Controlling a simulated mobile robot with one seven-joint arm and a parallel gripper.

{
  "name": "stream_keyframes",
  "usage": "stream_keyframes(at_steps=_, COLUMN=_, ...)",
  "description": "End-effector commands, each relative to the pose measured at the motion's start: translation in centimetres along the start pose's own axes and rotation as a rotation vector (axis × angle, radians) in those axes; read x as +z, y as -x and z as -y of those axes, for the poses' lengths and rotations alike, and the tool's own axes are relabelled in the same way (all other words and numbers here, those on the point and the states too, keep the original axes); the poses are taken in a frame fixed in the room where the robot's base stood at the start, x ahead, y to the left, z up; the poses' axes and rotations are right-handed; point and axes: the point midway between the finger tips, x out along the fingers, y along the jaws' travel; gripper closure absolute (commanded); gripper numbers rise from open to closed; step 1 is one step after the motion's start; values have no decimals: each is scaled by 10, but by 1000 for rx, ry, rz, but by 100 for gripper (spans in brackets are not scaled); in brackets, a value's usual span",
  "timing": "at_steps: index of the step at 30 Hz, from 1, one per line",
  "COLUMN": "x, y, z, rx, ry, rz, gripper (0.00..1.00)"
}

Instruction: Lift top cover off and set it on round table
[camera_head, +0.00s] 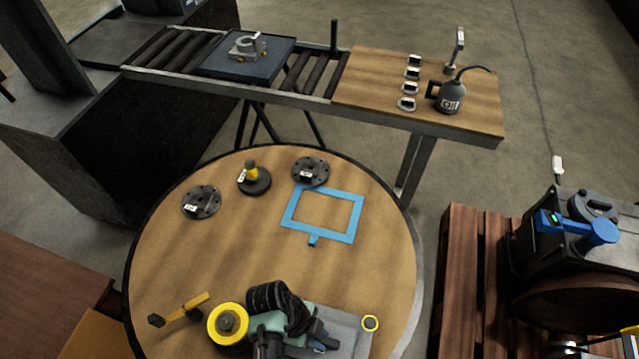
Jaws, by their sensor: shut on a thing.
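The top cover appears to be the grey flat piece (347,327) at the bottom of the view, with a small yellow ring near its right corner. My gripper (318,343) is shut on it, near a blue part. My arm and the picture's lower edge hide much of the grip and cover. The cover is over the front part of the round table (375,265); I cannot tell whether it touches the top. A blue square outline (289,212) with a small tab is marked on the table, farther back, with bare wood inside.
Two dark flanged discs (202,203) (311,171) and a dark base with a yellow top (254,179) stand behind. A yellow-handled hammer (182,309) lies front left. A dark machine (560,240) sits on a pallet at right. An oil can (451,98) stands on the bench.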

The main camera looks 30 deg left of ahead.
Motion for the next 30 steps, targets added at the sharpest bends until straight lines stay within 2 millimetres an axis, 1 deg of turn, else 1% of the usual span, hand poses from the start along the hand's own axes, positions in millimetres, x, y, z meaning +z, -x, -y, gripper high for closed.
stream_keyframes(at_steps=1, x=3, y=-7, z=2, rx=-3, ry=-1, rz=0, gripper=100)
stream_keyframes(at_steps=3, x=4, y=-9, z=2, rx=-3, ry=-1, rz=0, gripper=100)
stream_keyframes(at_steps=12, x=4, y=-9, z=2, rx=-3, ry=-1, rz=0, gripper=100)
stream_keyframes(at_steps=13, x=4, y=-9, z=2, rx=-3, ry=-1, rz=0, gripper=74)
stream_keyframes(at_steps=17, x=4, y=-9, z=1, rx=-3, ry=-1, rz=0, gripper=51)
stream_keyframes(at_steps=18, x=4, y=-9, z=1, rx=-2, ry=-1, rz=0, gripper=44)
stream_keyframes(at_steps=26, x=4, y=-11, z=-1, rx=2, ry=1, rz=1, gripper=43)
stream_keyframes(at_steps=30, x=4, y=-4, z=0, rx=-1, ry=1, rz=1, gripper=43)
